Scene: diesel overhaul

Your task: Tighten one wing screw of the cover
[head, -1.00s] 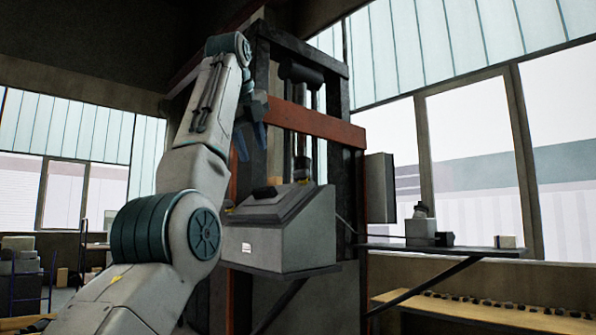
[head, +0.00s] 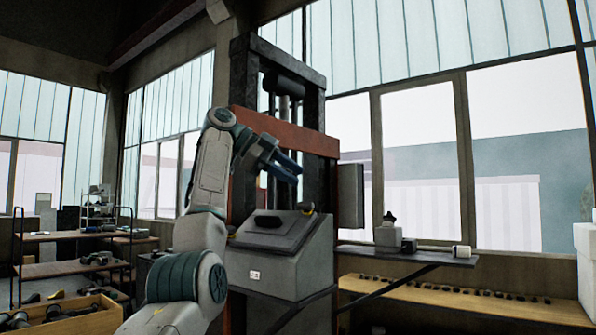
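A grey box-like unit (head: 262,275) with a sloped top stands on a bracket shelf on the press frame. Its sloped cover (head: 280,239) carries a dark block (head: 268,220). A small dark knob (head: 306,208) sits at the cover's upper right corner, and another (head: 231,231) at its left side. They may be wing screws, but they are too small to tell. My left gripper (head: 288,169) is above the cover, pointing right, with its blue fingers apart and nothing visible between them. It touches neither cover nor knobs. My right gripper is out of view.
The press frame (head: 318,100) with a red crossbeam (head: 285,131) rises right behind my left gripper. A side shelf (head: 415,256) with small parts is at the right, above a long wooden bench (head: 440,290). Racks (head: 70,237) and a wooden crate (head: 62,315) stand at the left.

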